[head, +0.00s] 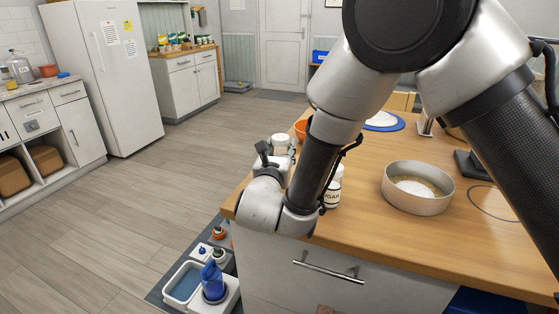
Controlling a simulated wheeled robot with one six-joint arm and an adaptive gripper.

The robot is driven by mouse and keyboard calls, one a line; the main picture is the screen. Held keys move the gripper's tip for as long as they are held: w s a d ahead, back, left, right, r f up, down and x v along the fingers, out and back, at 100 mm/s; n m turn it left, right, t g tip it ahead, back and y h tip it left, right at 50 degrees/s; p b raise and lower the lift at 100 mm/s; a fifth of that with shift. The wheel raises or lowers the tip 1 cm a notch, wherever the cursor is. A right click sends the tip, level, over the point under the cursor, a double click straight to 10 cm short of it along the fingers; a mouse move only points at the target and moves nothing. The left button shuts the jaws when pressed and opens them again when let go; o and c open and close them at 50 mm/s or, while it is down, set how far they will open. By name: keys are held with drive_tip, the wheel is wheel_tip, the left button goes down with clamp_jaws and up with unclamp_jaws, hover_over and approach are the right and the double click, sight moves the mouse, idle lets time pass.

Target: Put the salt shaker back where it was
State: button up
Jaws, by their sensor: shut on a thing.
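My gripper (265,157) is at the near left corner of the wooden counter (458,238), mostly hidden by my own wrist. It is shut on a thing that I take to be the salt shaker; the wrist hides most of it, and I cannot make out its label. A white, round-topped container (280,143) shows just behind the gripper; I cannot tell whether it touches it. A white jar with "SUGAR" lettering (333,188) stands upright on the counter, partly behind my forearm.
A round metal pan (418,188) with white and tan contents stands right of the jar. An orange bowl (300,129) and a blue-rimmed plate (384,122) are farther back.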

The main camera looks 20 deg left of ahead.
drive_tip(key=shift+f, duration=1.35)
drive_tip(key=shift+f, duration=0.15)
drive_tip(key=o, duration=1.1)
drive_tip(key=shift+s+d, duration=0.1)
drive_tip(key=shift+s, duration=0.2)
drive_tip(key=s, duration=0.3)
drive_tip(key=s+d, duration=0.1)
drive_tip(key=s, duration=0.7)
drive_tip(key=shift+s+d, duration=0.15)
drive_tip(key=shift+d, duration=0.05)
